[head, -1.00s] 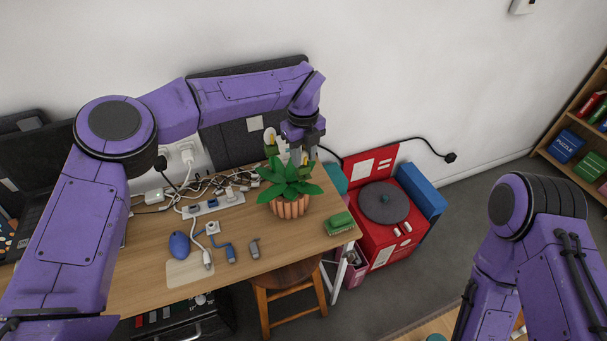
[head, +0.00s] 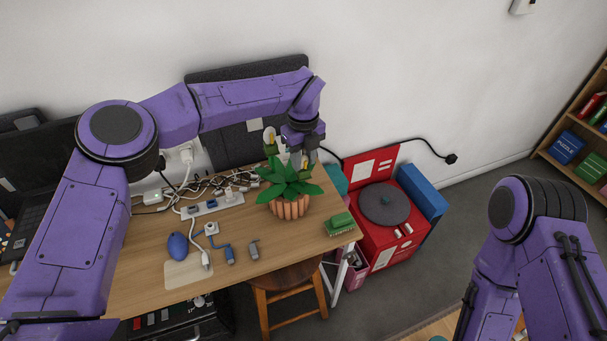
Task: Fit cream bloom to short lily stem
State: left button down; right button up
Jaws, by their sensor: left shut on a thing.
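A potted plant with broad green leaves (head: 287,183) stands in a ribbed terracotta pot (head: 290,208) near the right end of the wooden desk. A pale bloom on a green stem (head: 269,136) rises at its left, beside my gripper. My left gripper (head: 299,156) points down over the plant, shut on what looks like the cream bloom (head: 296,160), mostly hidden by the fingers. A small yellowish tip (head: 306,162) shows just right of the fingers. The short stem cannot be made out among the leaves and fingers. My right gripper is out of view.
A power strip (head: 212,204) with tangled cables lies left of the pot. A green brush-like block (head: 340,223) sits at the desk's right edge. A blue mouse-like object (head: 178,246) is in front. A stool (head: 286,277) stands below.

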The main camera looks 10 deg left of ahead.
pick_arm(q)
jog(key=shift+f, duration=0.1)
jog(key=c, duration=0.7)
grip_release()
jog(key=shift+o, duration=0.2)
